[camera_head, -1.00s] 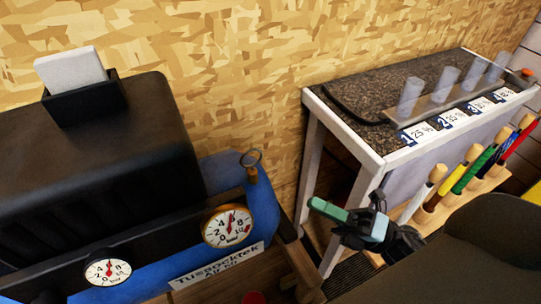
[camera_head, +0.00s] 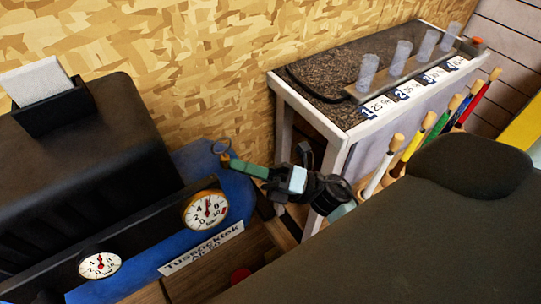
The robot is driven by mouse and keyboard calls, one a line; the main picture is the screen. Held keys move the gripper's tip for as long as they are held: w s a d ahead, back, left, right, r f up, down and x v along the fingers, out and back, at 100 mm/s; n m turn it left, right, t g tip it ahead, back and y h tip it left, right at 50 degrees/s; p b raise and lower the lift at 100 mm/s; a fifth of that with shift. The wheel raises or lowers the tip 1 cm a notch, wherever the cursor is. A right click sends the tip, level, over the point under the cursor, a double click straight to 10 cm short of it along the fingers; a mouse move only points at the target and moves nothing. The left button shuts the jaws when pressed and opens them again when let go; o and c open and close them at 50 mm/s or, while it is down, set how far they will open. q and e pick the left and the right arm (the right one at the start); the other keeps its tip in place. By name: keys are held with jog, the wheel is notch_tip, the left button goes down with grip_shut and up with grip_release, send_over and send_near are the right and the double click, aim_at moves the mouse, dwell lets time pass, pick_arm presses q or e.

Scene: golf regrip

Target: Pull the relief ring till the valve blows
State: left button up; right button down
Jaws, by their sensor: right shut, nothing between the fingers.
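The relief ring (camera_head: 221,147) is a small grey metal loop on top of the brass relief valve (camera_head: 226,160), at the back right corner of the blue compressor panel (camera_head: 205,165). My right gripper (camera_head: 237,164) reaches in from the right with green fingers pointing left. It is shut with nothing between the fingers. Its tips are right beside the valve, just below and to the right of the ring; I cannot tell whether they touch. The brass-rimmed gauge (camera_head: 206,210) on the panel's right reads well above zero. My left gripper is not in view.
A second gauge (camera_head: 100,265) sits lower left on the black housing (camera_head: 90,165). A red knob (camera_head: 240,275) shows at the bottom. A granite-topped bench (camera_head: 330,75) with clear tubes stands right, with several coloured clubs in front. Chipboard wall (camera_head: 190,60) is close behind.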

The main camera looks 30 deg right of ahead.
jog(key=w+r, duration=0.1)
jog(key=w, duration=0.1)
jog(key=shift+w+d+r+p, duration=0.1)
jog(key=shift+w+r+p, duration=0.2)
jog(key=shift+r+p, duration=0.1)
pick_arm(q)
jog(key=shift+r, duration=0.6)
pick_arm(e)
jog(key=shift+w, duration=0.2)
